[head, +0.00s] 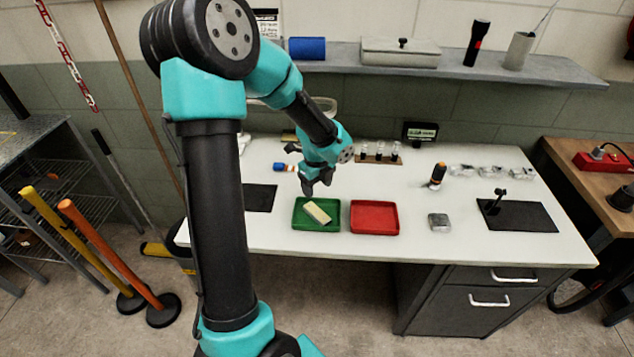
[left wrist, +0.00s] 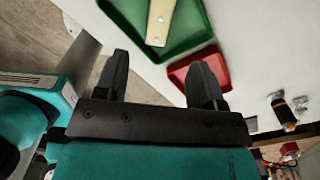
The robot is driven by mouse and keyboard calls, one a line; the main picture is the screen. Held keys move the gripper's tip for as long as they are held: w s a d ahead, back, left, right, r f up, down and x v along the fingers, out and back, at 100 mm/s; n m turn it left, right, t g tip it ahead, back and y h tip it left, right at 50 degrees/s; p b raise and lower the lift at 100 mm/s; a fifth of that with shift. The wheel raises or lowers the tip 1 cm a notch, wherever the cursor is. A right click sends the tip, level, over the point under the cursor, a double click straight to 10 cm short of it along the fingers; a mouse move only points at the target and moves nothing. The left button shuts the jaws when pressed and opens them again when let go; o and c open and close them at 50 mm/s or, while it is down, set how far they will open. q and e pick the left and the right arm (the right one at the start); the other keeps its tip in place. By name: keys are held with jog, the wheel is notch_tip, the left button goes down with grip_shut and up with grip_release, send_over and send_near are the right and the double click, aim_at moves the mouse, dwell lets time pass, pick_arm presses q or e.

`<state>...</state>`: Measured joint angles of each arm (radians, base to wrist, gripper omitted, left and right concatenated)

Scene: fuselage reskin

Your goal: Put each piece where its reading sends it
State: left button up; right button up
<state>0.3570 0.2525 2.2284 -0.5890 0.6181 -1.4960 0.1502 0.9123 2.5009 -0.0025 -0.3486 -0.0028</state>
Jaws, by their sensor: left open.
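A pale yellow piece (head: 317,212) lies at a slant in the green tray (head: 299,218); it also shows at the top of the left wrist view (left wrist: 161,18). The red tray (head: 375,217) beside it is empty. My left gripper (head: 309,186) is open and empty just above the back of the green tray. In the left wrist view its two fingers (left wrist: 160,72) are apart with bare white table between them. A small grey piece (head: 439,222) lies right of the red tray. Several clear, silvery pieces (head: 491,172) lie at the back right. My right gripper is out of view.
An orange-and-black tool (head: 437,176) stands on the table, and a small dark display (head: 420,132) is behind it. A rack of vials (head: 380,153) stands at the back. A dark mat (head: 517,216) with a small black stand lies at right. The table front is clear.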

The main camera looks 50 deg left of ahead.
pick_arm(q)
jog(key=shift+r, duration=0.5)
jog(key=shift+d, duration=0.1)
